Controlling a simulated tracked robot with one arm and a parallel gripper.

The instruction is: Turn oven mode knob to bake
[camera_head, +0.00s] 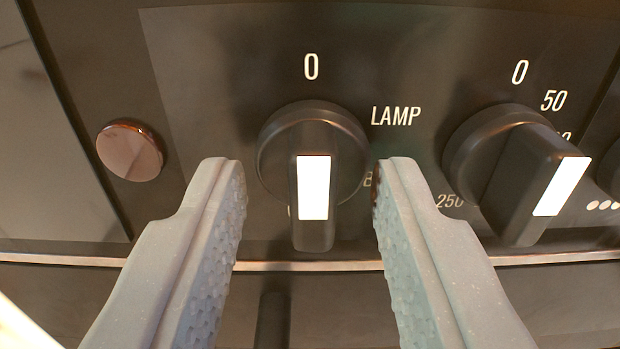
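The oven mode knob (314,150) is black and round with a raised grip bar. A white mark (314,188) sits on the bar, which runs straight up and down in the picture. Printed labels around it read "0" (311,67) above and "LAMP" (396,116) at the upper right. A further label at the right is mostly hidden behind my right finger, with only a letter like "B" showing. My gripper (309,185) is open, with one grey textured finger on each side of the knob. Both fingers look apart from the grip bar.
A second black knob (508,160) with temperature numbers stands to the right, its white mark tilted. A round dark red-brown indicator (130,151) is on the panel at the left. A metal trim strip (310,266) runs below the knobs. Another knob is partly visible at the right edge.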

